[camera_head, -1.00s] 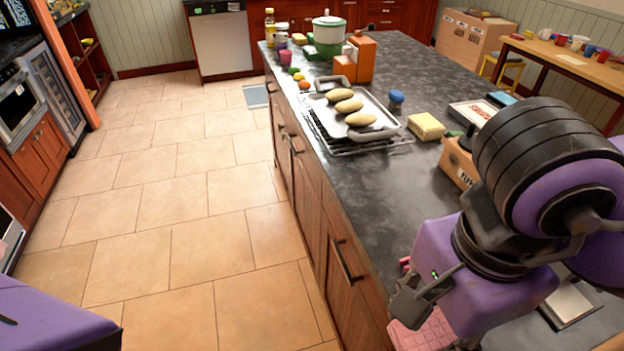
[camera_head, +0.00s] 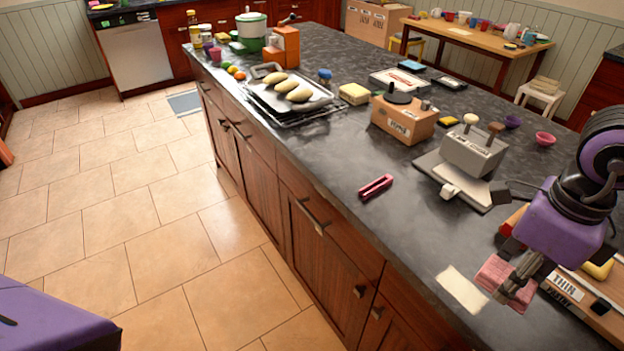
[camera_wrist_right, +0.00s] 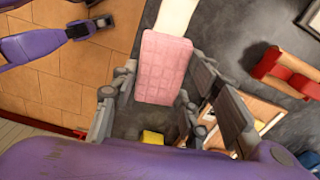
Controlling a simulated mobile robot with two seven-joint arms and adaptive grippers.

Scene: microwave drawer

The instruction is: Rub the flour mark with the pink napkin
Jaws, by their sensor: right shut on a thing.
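The flour mark (camera_head: 462,289) is a pale cream patch on the dark counter near its front edge; it also shows at the top of the right wrist view (camera_wrist_right: 177,18). The pink napkin (camera_head: 494,271) lies beside its right end, and in the wrist view the napkin (camera_wrist_right: 163,66) meets or overlaps the mark's edge. My right gripper (camera_head: 516,284) is shut on the napkin, at the mark's right. Whether the napkin presses on the counter is unclear. My left gripper (camera_wrist_right: 96,22) shows small in the wrist view, over the floor; its jaw state is unclear.
A pink clip-like item (camera_head: 376,186) lies left of a grey device (camera_head: 472,155). A wooden box labelled THIN (camera_head: 566,290) stands close to the right gripper. A cardboard box (camera_head: 403,120) and baking tray (camera_head: 290,92) stand farther back. The counter left of the mark is clear.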

